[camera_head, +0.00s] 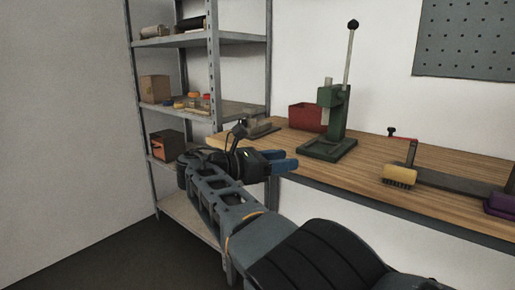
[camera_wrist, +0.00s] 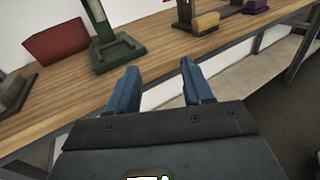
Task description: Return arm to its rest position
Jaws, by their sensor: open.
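My gripper (camera_head: 281,160) has blue fingers and is open, with nothing between them. In the head view it hangs at the front edge of the wooden workbench (camera_head: 370,158), near the bench's left end. In the wrist view the two blue fingers of my gripper (camera_wrist: 156,85) stand apart and point toward the bench edge. My dark grey arm reaches from the lower right of the head view up to the gripper and hides part of the shelf unit and the bench's left end.
A green lever press (camera_head: 337,120) and a red bin (camera_head: 306,117) stand on the bench beyond my gripper. A grey metal shelf unit (camera_head: 213,62) stands at left. Dark floor (camera_head: 110,250) is open at lower left.

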